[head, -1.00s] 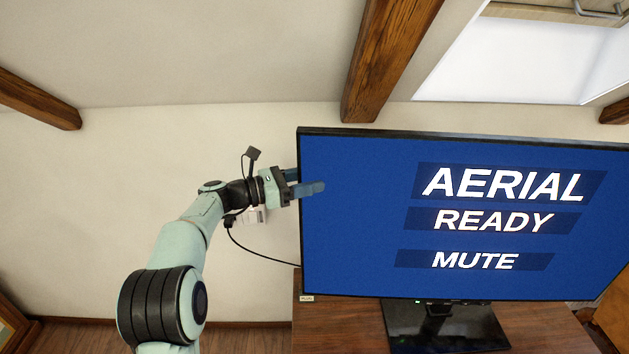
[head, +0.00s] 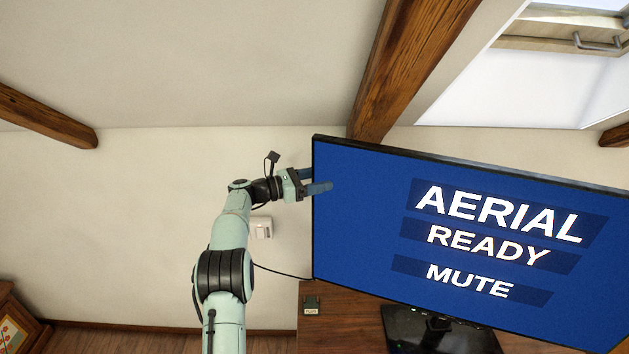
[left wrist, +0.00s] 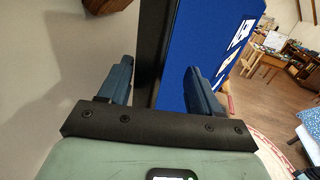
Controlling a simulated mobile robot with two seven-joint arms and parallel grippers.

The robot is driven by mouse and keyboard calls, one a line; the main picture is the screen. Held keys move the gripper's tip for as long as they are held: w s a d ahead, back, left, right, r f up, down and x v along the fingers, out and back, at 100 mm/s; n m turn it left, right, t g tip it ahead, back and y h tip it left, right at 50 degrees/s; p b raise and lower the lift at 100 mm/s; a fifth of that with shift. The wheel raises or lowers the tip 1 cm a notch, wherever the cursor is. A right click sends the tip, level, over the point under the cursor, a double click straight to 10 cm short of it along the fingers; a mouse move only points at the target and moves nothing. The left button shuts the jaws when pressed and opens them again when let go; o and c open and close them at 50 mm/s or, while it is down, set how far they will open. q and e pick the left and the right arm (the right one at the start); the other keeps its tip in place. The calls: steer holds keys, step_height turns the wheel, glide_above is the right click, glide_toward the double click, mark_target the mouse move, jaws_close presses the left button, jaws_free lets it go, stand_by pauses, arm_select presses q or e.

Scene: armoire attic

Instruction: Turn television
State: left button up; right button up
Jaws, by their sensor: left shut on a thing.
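The television (head: 360,220) has a lit blue screen reading "AERIAL READY MUTE" and a black stand (head: 440,330) on a wooden cabinet. Its screen faces me at an angle, with the left edge standing out clear. My left gripper (head: 318,182) is shut on the television's left edge, with one finger in front of the screen and the other behind it. In the left wrist view the television's dark edge (left wrist: 150,45) runs between the two blue fingers (left wrist: 160,85). My right gripper is not in view.
The wooden cabinet (head: 345,320) stands below the television, with a small dark object (head: 311,305) on its left end. A cable runs behind the television from a wall socket (head: 262,228). Free floor and a cluttered table (left wrist: 268,50) show in the left wrist view.

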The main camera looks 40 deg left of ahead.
arm_select(q)
steer(key=shift+w+d, duration=0.2)
steer(key=shift+d, duration=0.3)
steer(key=o, duration=0.8)
steer(key=shift+o, duration=0.2)
steer(key=shift+w+d, duration=0.1)
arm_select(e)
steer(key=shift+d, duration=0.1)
arm_select(q)
steer(key=b+v, duration=0.1)
steer(key=v, duration=1.3)
steer(key=shift+a, duration=0.25)
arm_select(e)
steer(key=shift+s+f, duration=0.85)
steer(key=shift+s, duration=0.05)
arm_select(q)
steer(key=shift+w, duration=0.15)
